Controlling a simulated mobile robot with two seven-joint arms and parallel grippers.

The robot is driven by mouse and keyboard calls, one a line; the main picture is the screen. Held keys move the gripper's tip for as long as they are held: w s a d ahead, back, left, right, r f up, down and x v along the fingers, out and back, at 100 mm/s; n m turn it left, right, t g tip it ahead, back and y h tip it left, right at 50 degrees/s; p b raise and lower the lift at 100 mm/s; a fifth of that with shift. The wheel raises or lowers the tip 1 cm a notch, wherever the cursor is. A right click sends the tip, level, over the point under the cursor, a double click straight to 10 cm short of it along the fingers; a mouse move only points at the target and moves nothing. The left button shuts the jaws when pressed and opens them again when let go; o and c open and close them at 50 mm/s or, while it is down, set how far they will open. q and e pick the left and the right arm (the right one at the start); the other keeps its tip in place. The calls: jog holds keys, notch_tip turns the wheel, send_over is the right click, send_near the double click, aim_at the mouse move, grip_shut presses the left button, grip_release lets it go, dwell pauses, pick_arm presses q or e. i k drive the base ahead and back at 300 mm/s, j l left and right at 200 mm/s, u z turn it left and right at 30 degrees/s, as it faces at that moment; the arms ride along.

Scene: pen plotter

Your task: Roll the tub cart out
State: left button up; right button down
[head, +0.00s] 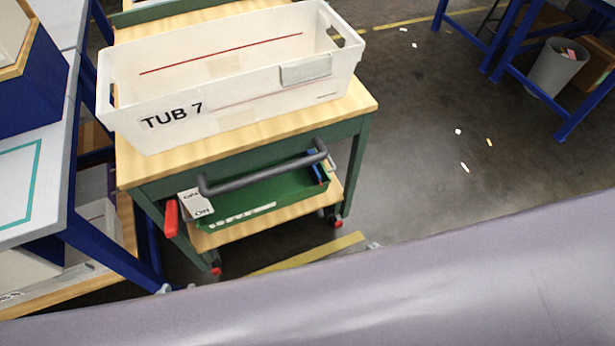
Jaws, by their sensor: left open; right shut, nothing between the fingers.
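The tub cart (366,107) has a wooden top, a green frame and casters with red parts. A white tub marked TUB 7 (150,92) sits on its top. A dark grey push handle (262,172) runs across the near end. A red lever (171,218) is at the left of this end, beside a white ON/OFF tag (195,202). A green bin (255,203) is on the lower shelf (300,218). Neither of my grippers shows.
A blue-framed bench (62,150) stands close along the cart's left side. Grey floor (420,150) is open to the right, with small white scraps. A blue table (590,105) and a grey waste bin (553,68) stand at upper right. A yellow floor strip (310,252) lies in front.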

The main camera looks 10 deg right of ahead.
aim_at(199, 163)
jog(key=i+l+u, duration=0.15)
jog(key=l, duration=0.3)
jog(key=l+u, duration=0.1)
jog(key=l, duration=0.3)
jog(key=i+l+u, duration=0.15)
jog(key=l, duration=0.3)
jog(key=k, duration=0.05)
